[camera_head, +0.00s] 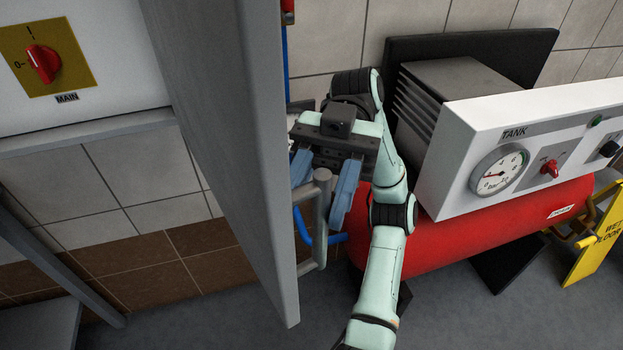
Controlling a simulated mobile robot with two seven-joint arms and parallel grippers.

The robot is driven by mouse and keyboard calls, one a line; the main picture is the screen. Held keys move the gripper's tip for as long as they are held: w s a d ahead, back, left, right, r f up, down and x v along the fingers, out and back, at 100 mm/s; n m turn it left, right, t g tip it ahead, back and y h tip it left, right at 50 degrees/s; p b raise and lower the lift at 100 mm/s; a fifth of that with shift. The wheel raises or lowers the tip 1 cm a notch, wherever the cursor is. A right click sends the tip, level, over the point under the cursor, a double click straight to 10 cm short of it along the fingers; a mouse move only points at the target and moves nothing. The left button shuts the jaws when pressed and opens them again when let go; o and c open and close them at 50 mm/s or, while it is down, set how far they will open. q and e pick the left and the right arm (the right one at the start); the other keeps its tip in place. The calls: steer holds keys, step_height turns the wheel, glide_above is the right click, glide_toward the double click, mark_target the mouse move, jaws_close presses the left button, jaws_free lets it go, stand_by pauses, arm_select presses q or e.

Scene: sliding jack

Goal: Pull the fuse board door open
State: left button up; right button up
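The grey fuse board door (225,130) stands swung out from the white fuse board (110,85), and I see it at a steep angle. Its grey bar handle (321,220) stands upright on the door's right-hand face. My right gripper (326,190) has its two blue fingers on either side of the handle's upper part, and they look closed on it. The left finger is partly hidden by the door and handle. The board carries a red MAIN switch (43,64) on a yellow plate. My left gripper is not in view.
A red tank (490,230) with a white TANK panel (455,160) and a gauge stands close right of my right arm. A yellow wet-floor sign (594,245) is at the far right. Blue hoses hang behind the door. Grey floor is clear at the bottom.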

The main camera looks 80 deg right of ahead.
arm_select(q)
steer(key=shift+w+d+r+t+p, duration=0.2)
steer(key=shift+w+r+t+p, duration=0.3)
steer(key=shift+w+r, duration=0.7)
arm_select(e)
steer(key=s+v, duration=0.1)
steer(key=v, duration=0.5)
steer(key=shift+d+r, duration=0.15)
steer(key=shift+d, duration=0.05)
steer(key=shift+s, duration=0.1)
